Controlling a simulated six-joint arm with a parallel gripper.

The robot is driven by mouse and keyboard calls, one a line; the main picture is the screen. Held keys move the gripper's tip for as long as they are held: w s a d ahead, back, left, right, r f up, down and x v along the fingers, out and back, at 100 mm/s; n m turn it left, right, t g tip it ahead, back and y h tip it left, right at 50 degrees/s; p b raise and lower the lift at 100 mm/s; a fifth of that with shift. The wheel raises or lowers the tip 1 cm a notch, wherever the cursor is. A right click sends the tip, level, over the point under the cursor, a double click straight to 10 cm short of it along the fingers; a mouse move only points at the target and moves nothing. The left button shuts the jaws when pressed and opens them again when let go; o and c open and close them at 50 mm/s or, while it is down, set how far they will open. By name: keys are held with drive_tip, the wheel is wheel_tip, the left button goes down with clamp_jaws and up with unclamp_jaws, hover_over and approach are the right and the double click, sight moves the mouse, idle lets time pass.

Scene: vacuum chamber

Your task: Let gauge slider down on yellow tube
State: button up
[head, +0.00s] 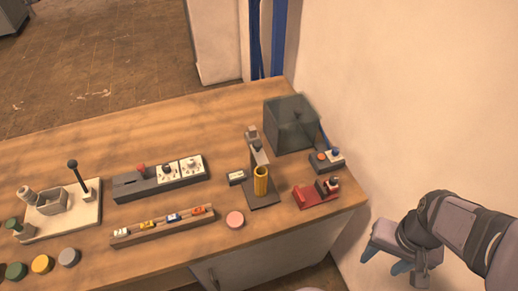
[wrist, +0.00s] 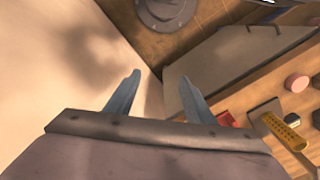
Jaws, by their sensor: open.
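The yellow tube (head: 261,181) stands upright on the dark base of the gauge stand (head: 264,200), near the table's right end. A dark slider piece (head: 257,147) sits on the stand's post, just above and behind the tube; whether it touches the tube I cannot tell. In the wrist view the yellow tube (wrist: 284,132) shows at the lower right. My gripper (head: 392,258) is off the table's right side, well apart from the gauge. In the wrist view my gripper (wrist: 158,95) is open, with nothing between its fingers.
A red fixture (head: 315,195) and a small button box (head: 327,161) stand right of the gauge. A dark translucent box (head: 291,123) is behind it. A pink disc (head: 235,219) lies in front-left. A rail with small cars (head: 163,226) and a switch panel (head: 160,177) lie further left.

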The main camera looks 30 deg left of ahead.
drive_tip(key=shift+c, duration=0.4)
drive_tip(key=shift+c, duration=0.8)
drive_tip(key=n+y+p, duration=0.1)
drive_tip(key=n+y, duration=0.4)
drive_tip(key=n, duration=1.3)
approach(258, 143)
drive_tip(key=shift+h, duration=0.3)
drive_tip(key=shift+a+p+x, duration=0.2)
drive_tip(key=shift+p+x, duration=1.1)
drive_tip(key=shift+x, duration=2.6)
drive_tip(key=shift+r, duration=0.1)
drive_tip(key=c, duration=0.8)
